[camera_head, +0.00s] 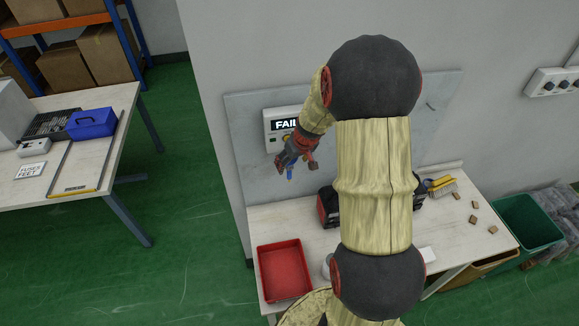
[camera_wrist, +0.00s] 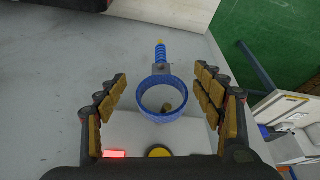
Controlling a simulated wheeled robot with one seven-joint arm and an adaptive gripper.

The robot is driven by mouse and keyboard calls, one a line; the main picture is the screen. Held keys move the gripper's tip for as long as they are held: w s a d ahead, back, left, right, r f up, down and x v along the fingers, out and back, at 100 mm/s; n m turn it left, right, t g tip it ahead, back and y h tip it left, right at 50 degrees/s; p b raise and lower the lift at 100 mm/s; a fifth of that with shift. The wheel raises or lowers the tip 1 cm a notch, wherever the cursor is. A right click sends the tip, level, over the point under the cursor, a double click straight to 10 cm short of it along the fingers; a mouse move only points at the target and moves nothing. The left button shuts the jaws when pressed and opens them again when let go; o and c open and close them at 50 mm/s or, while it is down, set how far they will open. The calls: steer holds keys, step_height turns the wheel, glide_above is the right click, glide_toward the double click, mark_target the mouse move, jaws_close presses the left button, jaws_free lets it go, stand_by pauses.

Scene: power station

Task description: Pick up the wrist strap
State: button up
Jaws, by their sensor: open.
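The wrist strap is a blue ring-shaped band (camera_wrist: 160,118) with a grey clasp and a blue coiled cord (camera_wrist: 161,55) that ends in a yellow tip. In the wrist view it lies between the fingers of my gripper (camera_wrist: 160,82), with gaps on both sides. My gripper is open and I see no finger touching the band. In the head view my gripper (camera_head: 297,163) is in front of the wall panel, just below a box reading "FAIL" (camera_head: 285,124). Only a small blue bit of the strap (camera_head: 290,173) shows there; the rest is hidden.
Below is a workbench (camera_head: 290,226) with a red tray (camera_head: 284,270), a dark case partly behind my arm, a yellow brush (camera_head: 442,186) and small brown blocks. A green bin (camera_head: 528,225) stands at right. Another table (camera_head: 100,150) stands at left, with open floor between.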

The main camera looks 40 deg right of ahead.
mark_target(290, 165)
steer(key=x, duration=0.5)
steer(key=shift+w+f, duration=0.2)
steer(key=shift+f, duration=0.15)
steer(key=shift+c, duration=1.1)
steer(key=c, duration=1)
steer(key=shift+r, duration=0.1)
steer(key=shift+c, duration=0.4)
